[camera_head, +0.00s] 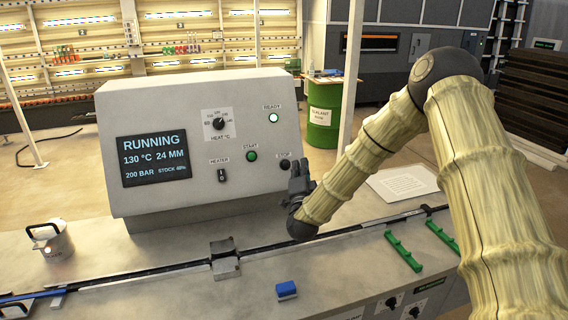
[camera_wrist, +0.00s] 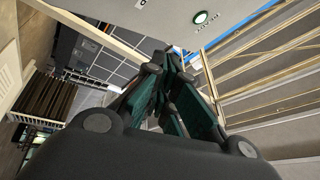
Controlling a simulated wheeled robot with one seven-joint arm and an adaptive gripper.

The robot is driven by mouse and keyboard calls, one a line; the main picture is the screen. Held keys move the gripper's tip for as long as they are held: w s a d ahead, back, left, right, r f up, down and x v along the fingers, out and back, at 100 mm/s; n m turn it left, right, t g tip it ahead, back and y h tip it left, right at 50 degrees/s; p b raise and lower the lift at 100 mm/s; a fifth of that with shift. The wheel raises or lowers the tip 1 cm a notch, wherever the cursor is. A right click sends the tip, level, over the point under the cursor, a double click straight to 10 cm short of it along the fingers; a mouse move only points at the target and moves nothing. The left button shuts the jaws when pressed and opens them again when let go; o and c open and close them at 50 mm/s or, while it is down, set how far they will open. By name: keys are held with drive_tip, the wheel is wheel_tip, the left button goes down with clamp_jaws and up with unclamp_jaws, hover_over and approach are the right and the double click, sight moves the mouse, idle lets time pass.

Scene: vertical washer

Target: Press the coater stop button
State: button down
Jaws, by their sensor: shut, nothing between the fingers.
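The coater control panel (camera_head: 190,100) is a light grey box on the bench, and its screen (camera_head: 155,158) reads RUNNING. The stop button (camera_head: 284,164) is a small dark round knob under the STOP label, at the panel's lower right. My gripper (camera_head: 299,170) is shut and empty, just right of the stop button in the head view; I cannot tell whether it touches it. In the wrist view my gripper's fingers (camera_wrist: 172,95) are together, and I cannot make out the stop button there.
The green start button (camera_head: 251,156), heater switch (camera_head: 221,175), heat dial (camera_head: 218,124) and lit ready lamp (camera_head: 273,118) are on the same panel. A metal can (camera_head: 55,243), a blue block (camera_head: 286,290) and green holders (camera_head: 403,250) are on the bench.

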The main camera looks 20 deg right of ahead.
drive_tip(key=w+f+b, duration=0.3)
drive_tip(key=w+f, duration=0.1)
drive_tip(key=w, duration=0.3)
drive_tip(key=shift+w+a, duration=0.15)
drive_tip(key=shift+w, duration=0.25)
idle(0.3)
drive_tip(key=shift+w+f+b, duration=0.4)
drive_tip(key=shift+w+b, duration=0.4)
drive_tip(key=shift+b, duration=0.4)
idle(2.2)
drive_tip(key=shift+s+r, duration=0.1)
idle(0.3)
drive_tip(key=shift+s+r, duration=0.3)
drive_tip(key=shift+s, duration=0.45)
drive_tip(key=shift+s+r, duration=0.4)
drive_tip(key=shift+s, duration=0.35)
drive_tip(key=shift+s+r, duration=0.35)
drive_tip(key=shift+s, duration=0.35)
drive_tip(key=shift+s+r, duration=0.4)
drive_tip(key=shift+s, duration=0.35)
